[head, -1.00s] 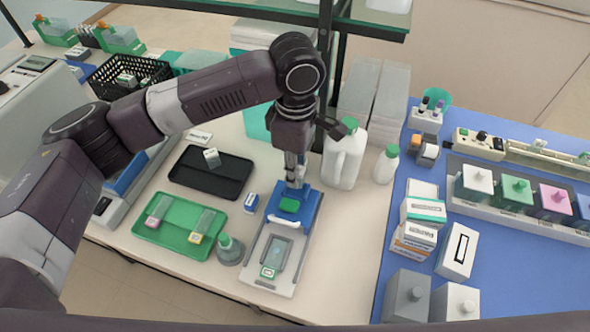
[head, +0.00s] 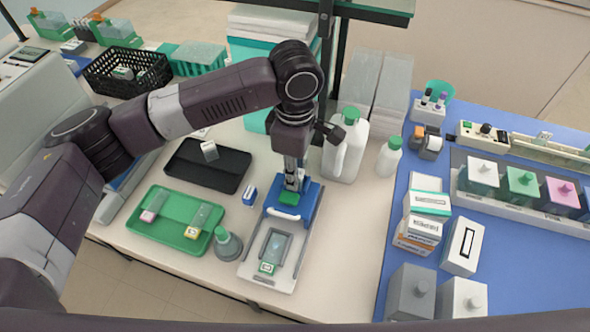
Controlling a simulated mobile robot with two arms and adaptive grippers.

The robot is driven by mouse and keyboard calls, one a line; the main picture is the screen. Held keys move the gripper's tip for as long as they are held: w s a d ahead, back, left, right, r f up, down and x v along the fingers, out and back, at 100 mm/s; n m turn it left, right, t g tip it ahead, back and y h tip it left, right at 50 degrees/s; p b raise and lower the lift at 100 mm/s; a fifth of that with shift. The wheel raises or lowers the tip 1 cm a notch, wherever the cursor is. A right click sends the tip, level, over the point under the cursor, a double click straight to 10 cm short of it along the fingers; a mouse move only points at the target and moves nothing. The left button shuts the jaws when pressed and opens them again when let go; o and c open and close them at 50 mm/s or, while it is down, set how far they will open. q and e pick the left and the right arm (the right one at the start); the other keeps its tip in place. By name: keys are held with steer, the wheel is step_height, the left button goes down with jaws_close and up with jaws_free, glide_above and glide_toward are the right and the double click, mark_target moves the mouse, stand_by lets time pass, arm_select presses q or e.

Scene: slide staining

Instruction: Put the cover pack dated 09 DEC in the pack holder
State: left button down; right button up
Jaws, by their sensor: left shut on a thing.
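My left gripper (head: 292,182) points down over the blue upper part (head: 306,199) of a white bench device. It is shut on a small green-faced block (head: 289,198), seemingly a cover pack, at the blue part; I cannot tell if the block rests there. No date is readable, and I cannot make out for sure which part is the pack holder. A white pack with a dark green mark (head: 209,150) is on the black tray (head: 188,180). A blue-and-white pack (head: 249,191) stands left of the device. My right gripper is out of view.
A green tray (head: 165,235) with slides and a grey bottle (head: 228,243) are left of the device. A slide (head: 267,267) lies on its front. White bottles (head: 345,150) stand behind right. Boxes (head: 418,233) stand on the blue mat; bare table lies between.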

arm_select(q)
steer(key=c, duration=1.7)
jaws_free()
steer(key=shift+o, duration=0.2)
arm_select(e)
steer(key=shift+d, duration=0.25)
arm_select(q)
step_height(320, 180, up, 12)
